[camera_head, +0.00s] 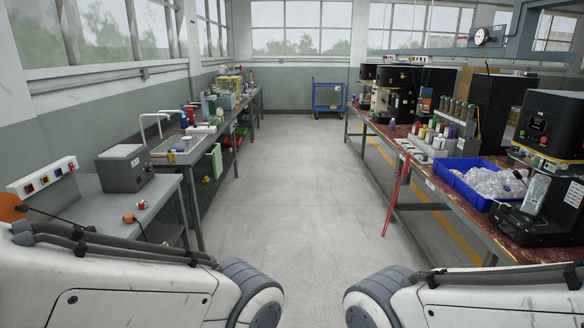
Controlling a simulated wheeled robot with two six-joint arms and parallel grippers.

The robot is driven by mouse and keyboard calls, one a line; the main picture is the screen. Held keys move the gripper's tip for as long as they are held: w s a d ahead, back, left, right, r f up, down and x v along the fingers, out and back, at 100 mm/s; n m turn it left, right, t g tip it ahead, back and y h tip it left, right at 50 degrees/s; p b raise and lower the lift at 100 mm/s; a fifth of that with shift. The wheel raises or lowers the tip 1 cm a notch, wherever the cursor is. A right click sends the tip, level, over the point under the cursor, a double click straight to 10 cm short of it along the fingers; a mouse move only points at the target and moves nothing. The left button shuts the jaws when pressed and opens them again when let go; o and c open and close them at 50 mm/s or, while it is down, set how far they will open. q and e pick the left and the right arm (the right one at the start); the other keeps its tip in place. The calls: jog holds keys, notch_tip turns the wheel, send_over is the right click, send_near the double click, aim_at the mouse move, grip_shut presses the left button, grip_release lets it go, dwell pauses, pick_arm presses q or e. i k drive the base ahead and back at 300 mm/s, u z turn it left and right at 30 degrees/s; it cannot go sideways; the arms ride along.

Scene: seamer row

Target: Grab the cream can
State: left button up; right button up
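Several small cans in mixed colours stand close together on the right-hand workbench (412,148), around a grey rack (467,147). A pale, cream-looking can (437,143) seems to be among them, but it is too small to be sure which one is the cream can. A purple can (452,131) stands near it. Both of my arms show only as white links at the bottom corners. Neither gripper is in view, and nothing is seen near the cans.
A blue crate (452,182) of clear plastic bags and a black machine (550,125) stand on the right bench. A red bar (396,195) leans against its edge. Left benches hold a grey box (125,168) and a sink. The aisle floor (285,180) is clear up to a blue cart (328,98).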

aim_at(219, 111)
jog(key=z, duration=0.2)
jog(key=i, duration=1.95)
jog(key=z, duration=0.2)
jog(key=i, duration=4)
jog(key=u, duration=0.35)
jog(key=i, duration=1.95)
jog(key=u, duration=1.35)
jog(key=i, duration=1.8)
jog(key=u, duration=1.05)
jog(key=i, duration=0.65)
jog(key=u, duration=0.2)
